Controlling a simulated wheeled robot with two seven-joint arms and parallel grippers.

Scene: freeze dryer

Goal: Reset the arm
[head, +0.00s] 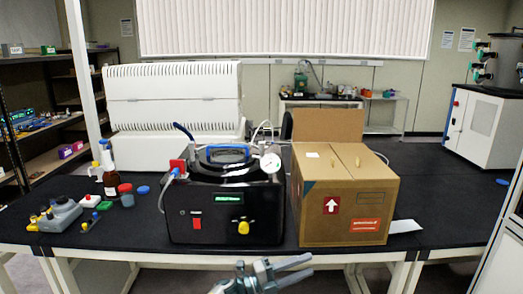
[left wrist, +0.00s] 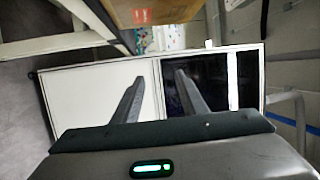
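My left gripper (head: 306,266) shows at the bottom middle of the head view, in front of the table's near edge and below the black machine and the cardboard box. Its two fingers point right. In the left wrist view the two dark fingers of the left gripper (left wrist: 160,77) stand apart with nothing between them, so it is open and empty. My right gripper is in neither view.
The black table (head: 120,228) carries a black freeze dryer (head: 225,215), a cardboard box (head: 350,205), and small bottles at left. A white-and-black panel (left wrist: 90,95) lies beyond the fingers in the wrist view. A white cabinet (head: 480,122) stands at right.

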